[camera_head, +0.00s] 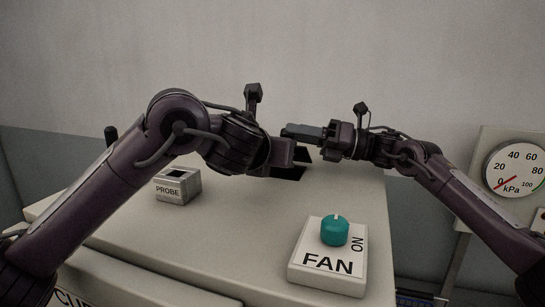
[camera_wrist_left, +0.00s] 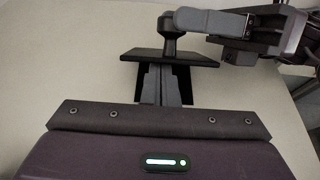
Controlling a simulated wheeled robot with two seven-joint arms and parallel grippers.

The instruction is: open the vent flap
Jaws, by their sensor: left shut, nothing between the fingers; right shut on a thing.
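The vent flap (camera_wrist_left: 155,60) is a dark plate with a black knob (camera_wrist_left: 169,24) on a short stem, seen best in the left wrist view. Dark area shows below the plate, around my left fingers; the flap's exact angle is hard to tell. My right gripper (camera_head: 300,132) reaches in from the right and is shut at the knob; its fingers show in the left wrist view (camera_wrist_left: 212,22). My left gripper (camera_head: 291,155) is shut and empty, with its fingertips (camera_wrist_left: 163,70) at the plate's near edge. In the head view my left gripper hides much of the flap.
A grey PROBE block (camera_head: 177,187) with a square hole stands at the left of the pale cabinet top (camera_head: 235,225). A FAN switch block (camera_head: 325,272) with a teal knob (camera_head: 335,230) stands front right. A kPa gauge (camera_head: 514,168) hangs at the right. Both grippers are close together.

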